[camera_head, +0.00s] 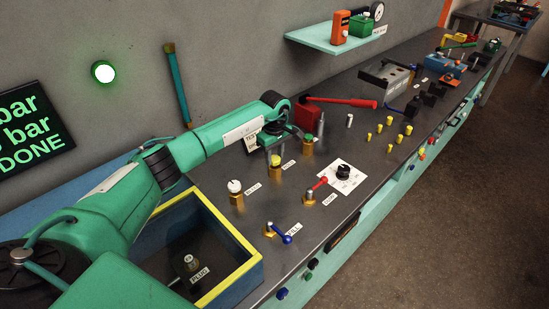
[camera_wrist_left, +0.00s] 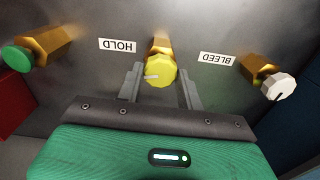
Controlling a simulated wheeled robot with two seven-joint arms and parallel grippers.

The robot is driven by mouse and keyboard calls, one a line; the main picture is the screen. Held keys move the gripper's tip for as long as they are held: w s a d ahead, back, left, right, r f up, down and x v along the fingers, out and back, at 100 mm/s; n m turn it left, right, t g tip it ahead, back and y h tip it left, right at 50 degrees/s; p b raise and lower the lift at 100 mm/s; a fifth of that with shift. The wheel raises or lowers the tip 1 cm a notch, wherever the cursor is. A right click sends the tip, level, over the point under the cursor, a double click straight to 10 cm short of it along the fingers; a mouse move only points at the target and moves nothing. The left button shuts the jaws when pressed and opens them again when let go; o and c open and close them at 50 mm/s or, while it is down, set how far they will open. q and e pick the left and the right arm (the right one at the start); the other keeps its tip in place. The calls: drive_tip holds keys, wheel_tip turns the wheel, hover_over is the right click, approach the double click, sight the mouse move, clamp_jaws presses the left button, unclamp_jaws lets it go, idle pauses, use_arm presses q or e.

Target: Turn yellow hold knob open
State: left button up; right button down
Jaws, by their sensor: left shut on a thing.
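The yellow hold knob (camera_head: 275,160) sits on a brass fitting on the bench, beside the HOLD label (camera_head: 288,164). In the left wrist view the knob (camera_wrist_left: 162,66) shows a pale pointer mark towards its left side. My left gripper (camera_head: 273,150) reaches down to the knob from above. In the left wrist view its two grey fingers (camera_wrist_left: 161,78) stand on either side of the knob, shut on it. The arm's end hides part of the area behind the knob. My right gripper is not in view.
A white knob (camera_head: 235,186) by the BLEED label and a green knob (camera_head: 307,138) flank the yellow one. A red lever (camera_head: 320,183), a blue lever (camera_head: 286,238) and a black dial (camera_head: 343,172) are nearer the front. A yellow-rimmed bin (camera_head: 235,276) is at lower left.

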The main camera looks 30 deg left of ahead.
use_arm(q)
drive_tip(key=n+b, duration=0.2)
drive_tip(key=n, duration=0.2)
drive_tip(key=shift+f+n+b, duration=0.1)
drive_tip(key=shift+n+b, duration=0.2)
drive_tip(key=shift+b, duration=0.05)
drive_tip(key=n+b, duration=0.1)
drive_tip(key=n, duration=0.2)
drive_tip(key=shift+n+b, duration=0.3)
drive_tip(key=shift+n, duration=0.1)
drive_tip(key=n+b, duration=0.1)
drive_tip(key=n, duration=0.4)
drive_tip(key=shift+n, duration=0.3)
drive_tip(key=shift+n+b, duration=0.3)
drive_tip(key=shift+n, duration=0.6)
drive_tip(key=o, duration=1)
